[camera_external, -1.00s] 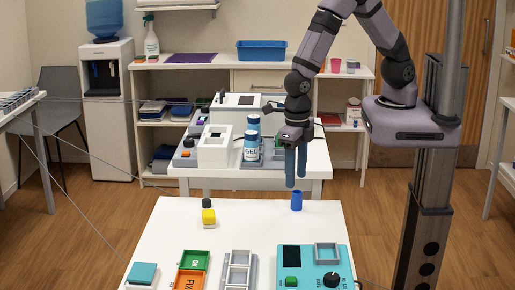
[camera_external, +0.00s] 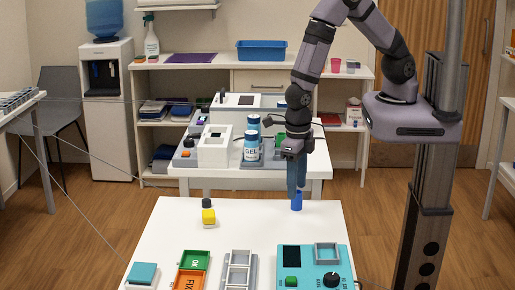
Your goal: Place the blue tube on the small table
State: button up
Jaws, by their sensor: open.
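The blue tube (camera_external: 297,204) stands upright near the far right edge of the white table (camera_external: 250,222) in front. My gripper (camera_external: 297,190) points down at the tube, with its fingers at the tube's upper part. The fingers hide the tube's top, and I cannot tell whether they touch it. My gripper is open. Which table is the small one is not clear from the picture.
A teal device (camera_external: 313,265), a grey rack (camera_external: 239,270), and green (camera_external: 195,260) and orange (camera_external: 190,280) trays line the near side. The table's middle is clear.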

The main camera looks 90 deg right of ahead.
jog(key=shift+s+d+f+p, duration=0.1)
jog(key=shift+f+p, duration=0.5)
jog(key=shift+f, duration=1.3)
jog(key=shift+c, duration=0.6)
grip_shut()
jog(key=shift+r, duration=0.1)
notch_tip(320, 180, up, 10)
jog(key=b, duration=0.2)
jog(key=shift+m, duration=0.3)
